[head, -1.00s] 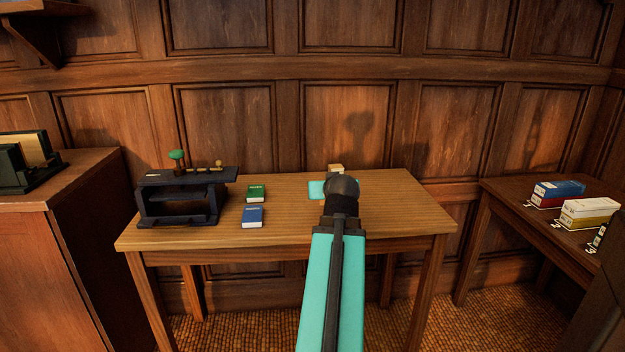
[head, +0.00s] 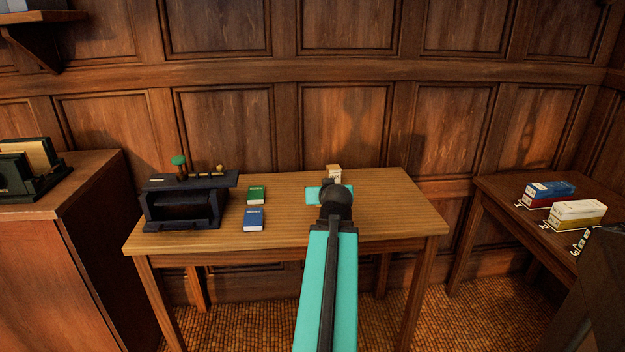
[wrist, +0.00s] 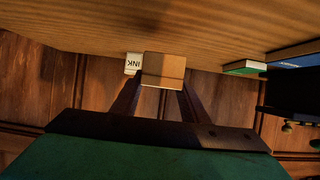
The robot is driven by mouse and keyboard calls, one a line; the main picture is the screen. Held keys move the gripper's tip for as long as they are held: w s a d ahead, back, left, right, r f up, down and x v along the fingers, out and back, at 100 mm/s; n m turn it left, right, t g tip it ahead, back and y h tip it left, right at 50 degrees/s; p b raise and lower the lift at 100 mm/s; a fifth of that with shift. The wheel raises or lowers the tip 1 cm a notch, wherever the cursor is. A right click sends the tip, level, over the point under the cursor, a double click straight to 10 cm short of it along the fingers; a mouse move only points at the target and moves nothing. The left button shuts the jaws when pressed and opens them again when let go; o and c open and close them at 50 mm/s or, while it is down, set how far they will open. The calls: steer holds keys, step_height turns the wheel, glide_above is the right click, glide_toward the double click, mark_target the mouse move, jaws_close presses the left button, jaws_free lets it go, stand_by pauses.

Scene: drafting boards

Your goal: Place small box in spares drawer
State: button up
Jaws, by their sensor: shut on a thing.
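My gripper (wrist: 160,88) is shut on a small tan box (wrist: 163,68), seen between its two fingers in the wrist view. A white box marked INK (wrist: 133,63) shows just behind and to the left of it there. In the head view, a small cream box (head: 333,171) shows beyond my teal wrist near the table's back edge. I cannot tell there whether it is the held one. A dark desk unit (head: 188,202) with an open-looking front stands on the table's left. I cannot make out which part is the spares drawer.
A green box (head: 257,195) and a blue box (head: 253,219) lie beside the dark unit on the wooden table (head: 400,215). The table's right part is clear. A side table (head: 490,185) at right holds several boxes. A cabinet (head: 55,260) stands left. The panelled wall is close behind.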

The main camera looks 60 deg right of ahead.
steer(key=shift+w+d+r+p, duration=0.1)
steer(key=shift+w+d+p, duration=0.9)
steer(key=shift+p, duration=1.4)
steer(key=shift+w+d+f, duration=0.25)
steer(key=shift+w+d, duration=0.95)
steer(key=shift+d, duration=0.1)
steer(key=shift+w+d+f, duration=0.2)
steer(key=shift+w+d, duration=1)
steer(key=shift+d, duration=0.1)
steer(key=shift+w+d+f, duration=0.25)
steer(key=shift+w+d, duration=0.95)
steer(key=shift+d, duration=0.1)
steer(key=shift+f, duration=0.1)
steer(key=shift+f, duration=1.65)
steer(key=shift+f, duration=0.15)
steer(key=o, duration=1.1)
